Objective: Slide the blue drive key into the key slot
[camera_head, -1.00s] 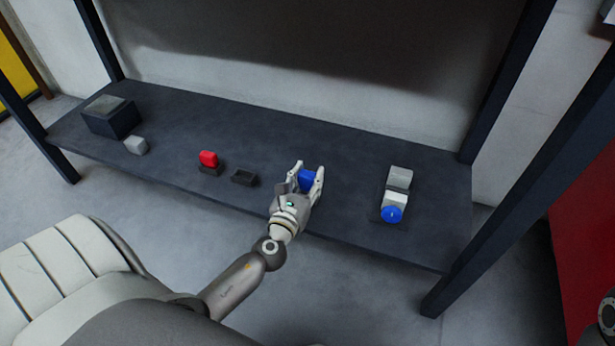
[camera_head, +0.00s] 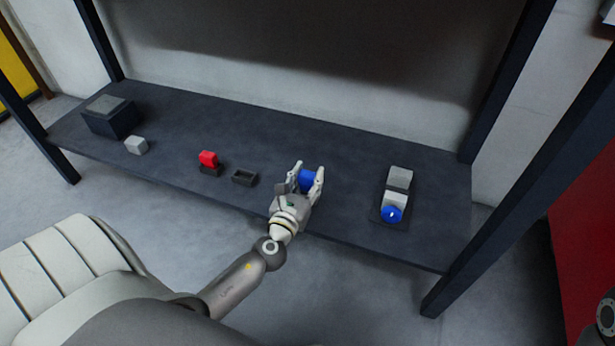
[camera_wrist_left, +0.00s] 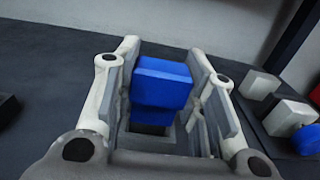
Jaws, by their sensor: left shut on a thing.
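My left gripper (camera_head: 306,181) is shut on the blue drive key (camera_head: 307,180) and holds it near the middle of the dark shelf. In the left wrist view the key (camera_wrist_left: 162,82) is a blue block with a smaller blue part below, between the two fingers. The valve actuator (camera_head: 396,200) is a grey-white body on a dark base at the right, apart from the gripper. A round blue part (camera_head: 391,214) with a small light mark is on its front. I cannot make out the key slot clearly.
The dark shelf (camera_head: 330,150) has an empty dark holder (camera_head: 244,177), a red block (camera_head: 208,158) in a similar holder, a small grey cube (camera_head: 136,145) and a dark box (camera_head: 110,117) to the left. A post (camera_head: 480,160) stands at the right end. The shelf between gripper and actuator is clear.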

